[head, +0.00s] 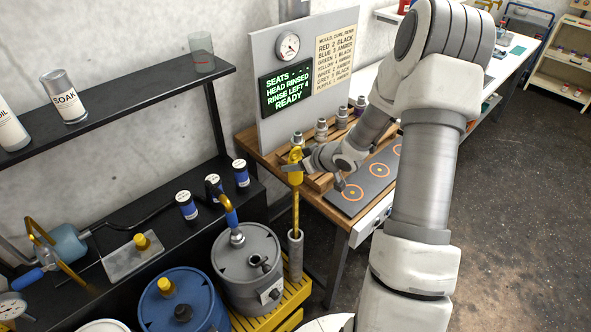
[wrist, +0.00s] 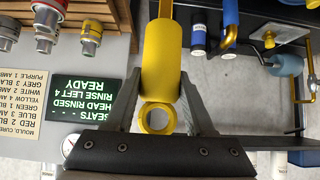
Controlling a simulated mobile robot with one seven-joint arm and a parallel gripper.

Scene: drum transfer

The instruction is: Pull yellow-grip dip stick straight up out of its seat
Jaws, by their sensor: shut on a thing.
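The dip stick's yellow grip (head: 295,172) is held upright in my gripper (head: 291,167), in front of the bench corner. Its thin brass-coloured rod (head: 295,212) runs straight down to the mouth of a grey tube seat (head: 295,258) beside the grey drum. The rod's lower end is hidden, seemingly inside the tube. In the wrist view the grip (wrist: 164,60) lies between the two fingers of my gripper (wrist: 161,88), its yellow ring (wrist: 157,118) toward the palm. The fingers are shut on the grip.
A grey drum (head: 247,262) with a blue-handled fitting stands left of the tube, on a yellow pallet (head: 298,292). A blue drum (head: 182,302) is nearer. The wooden bench and display screen (head: 287,91) stand close behind my gripper. A black shelf (head: 120,100) is at left.

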